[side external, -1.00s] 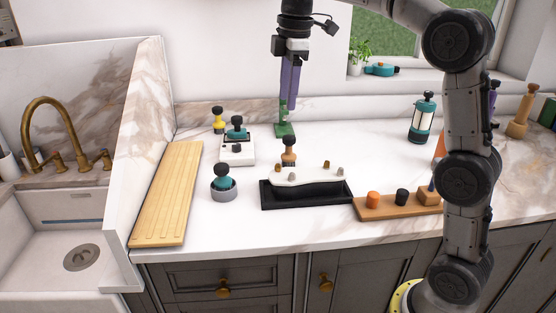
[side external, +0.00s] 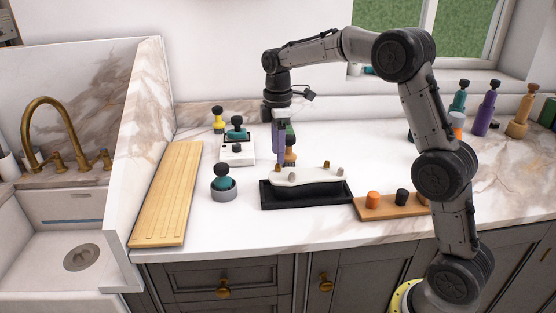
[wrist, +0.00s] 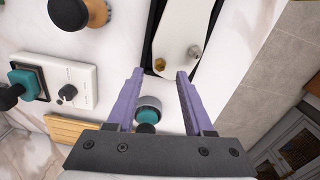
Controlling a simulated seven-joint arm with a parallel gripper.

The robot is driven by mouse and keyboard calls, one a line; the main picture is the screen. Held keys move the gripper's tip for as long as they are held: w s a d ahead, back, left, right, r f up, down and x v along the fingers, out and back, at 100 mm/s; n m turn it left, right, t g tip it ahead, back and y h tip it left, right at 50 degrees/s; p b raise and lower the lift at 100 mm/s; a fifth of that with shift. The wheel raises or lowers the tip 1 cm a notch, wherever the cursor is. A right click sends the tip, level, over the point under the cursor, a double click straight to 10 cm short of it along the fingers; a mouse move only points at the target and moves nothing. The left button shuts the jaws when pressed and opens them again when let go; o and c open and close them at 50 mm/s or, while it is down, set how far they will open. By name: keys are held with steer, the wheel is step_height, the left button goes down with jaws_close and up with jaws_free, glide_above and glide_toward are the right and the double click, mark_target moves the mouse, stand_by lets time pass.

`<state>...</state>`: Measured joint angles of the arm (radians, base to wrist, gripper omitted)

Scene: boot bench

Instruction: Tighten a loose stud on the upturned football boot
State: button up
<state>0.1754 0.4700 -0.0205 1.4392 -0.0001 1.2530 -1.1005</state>
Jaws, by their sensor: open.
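The upturned football boot (side external: 300,177) lies sole up in a black tray (side external: 305,200), its white sole carrying several brass and grey studs. In the wrist view the end of the sole (wrist: 178,25) shows a brass stud (wrist: 160,65) and a silver-grey stud (wrist: 195,51). My gripper (side external: 279,163) is low over the left end of the boot. In the wrist view my gripper (wrist: 160,73) has its purple fingers spread, with the brass stud showing between the tips and the grey stud just outside the right one. I cannot tell the height gap to the stud.
A wooden piece with a black knob (side external: 291,148) stands close behind the boot. A white box with knobs (side external: 237,153) and a teal knob in a grey ring (side external: 223,184) are to the left. A wooden block with orange and black caps (side external: 385,208) is at the right.

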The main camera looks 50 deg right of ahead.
mark_target(278, 167)
steer(key=shift+f, duration=1.75)
jaws_close()
